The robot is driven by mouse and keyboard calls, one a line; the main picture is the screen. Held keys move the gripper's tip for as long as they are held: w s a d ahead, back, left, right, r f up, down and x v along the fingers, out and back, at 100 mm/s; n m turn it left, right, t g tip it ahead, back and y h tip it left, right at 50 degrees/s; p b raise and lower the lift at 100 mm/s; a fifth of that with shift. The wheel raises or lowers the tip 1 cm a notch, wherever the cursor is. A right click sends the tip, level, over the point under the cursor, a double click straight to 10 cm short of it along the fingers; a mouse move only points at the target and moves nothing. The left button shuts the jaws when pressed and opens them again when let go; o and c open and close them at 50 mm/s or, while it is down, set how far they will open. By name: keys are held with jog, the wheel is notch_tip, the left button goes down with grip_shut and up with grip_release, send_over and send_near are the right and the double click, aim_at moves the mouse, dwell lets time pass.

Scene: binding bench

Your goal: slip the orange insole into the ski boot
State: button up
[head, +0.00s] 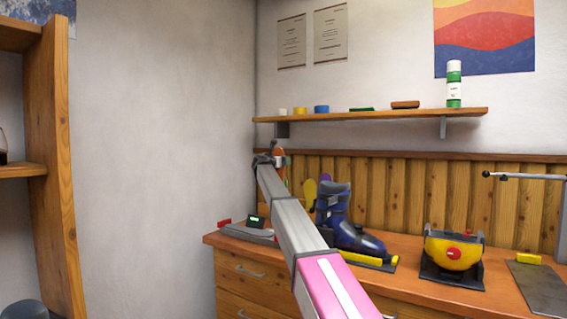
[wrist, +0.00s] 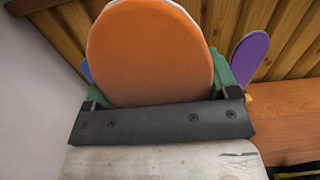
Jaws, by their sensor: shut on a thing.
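The orange insole (wrist: 150,52) stands up large in the wrist view, its rounded end toward the top. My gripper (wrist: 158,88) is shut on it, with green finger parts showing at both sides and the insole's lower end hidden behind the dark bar. In the head view the orange insole (head: 281,168) is a small strip at the far end of my arm, by my gripper (head: 280,158). The dark blue ski boot (head: 336,212) stands upright on the bench, right of and lower than the gripper. Its toe points right; its inside cannot be seen.
Yellow (head: 310,191) and purple (head: 325,179) insoles stand behind the boot; the purple insole (wrist: 250,58) also shows in the wrist view. A grey device (head: 247,232) sits left on the bench (head: 409,284). A shelf (head: 370,115) hangs above.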

dwell(0.3)
notch_tip(320, 180, up, 13)
dwell(1.2)
jog(key=shift+s, duration=0.1)
dwell(1.2)
